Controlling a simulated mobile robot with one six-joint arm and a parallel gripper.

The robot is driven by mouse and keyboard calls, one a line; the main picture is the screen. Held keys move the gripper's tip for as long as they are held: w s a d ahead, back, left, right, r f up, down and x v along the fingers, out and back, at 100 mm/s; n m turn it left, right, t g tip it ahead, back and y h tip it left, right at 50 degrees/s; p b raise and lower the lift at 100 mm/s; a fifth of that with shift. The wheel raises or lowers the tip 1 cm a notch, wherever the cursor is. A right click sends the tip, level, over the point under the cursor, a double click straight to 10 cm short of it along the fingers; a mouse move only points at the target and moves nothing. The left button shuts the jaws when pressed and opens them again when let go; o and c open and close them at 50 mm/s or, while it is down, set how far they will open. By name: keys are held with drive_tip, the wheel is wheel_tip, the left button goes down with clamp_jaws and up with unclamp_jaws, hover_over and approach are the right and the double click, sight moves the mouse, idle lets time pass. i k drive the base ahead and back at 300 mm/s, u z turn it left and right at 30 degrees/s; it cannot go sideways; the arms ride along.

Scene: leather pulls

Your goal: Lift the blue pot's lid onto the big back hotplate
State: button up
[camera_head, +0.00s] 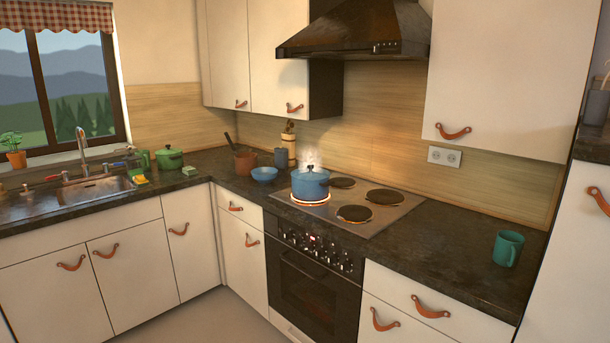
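The blue pot (310,189) stands on the front left hotplate (311,201), which glows orange around its base. Its blue lid (309,175) with a dark knob sits on top, and steam rises above it. Two dark hotplates lie at the back of the hob: a smaller-looking one on the left (342,183) and a larger-looking one on the right (385,196). Both are bare. My gripper is not in view.
The front right hotplate (354,213) is bare. A blue bowl (264,174) stands left of the pot. A green mug (508,248) stands on the right counter (450,255), otherwise clear. The dark hood (355,35) hangs above the hob.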

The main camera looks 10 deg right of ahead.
sight(311, 175)
drive_tip(key=i, duration=0.9)
drive_tip(key=z, duration=0.45)
drive_tip(key=k, duration=0.2)
drive_tip(key=u, duration=3)
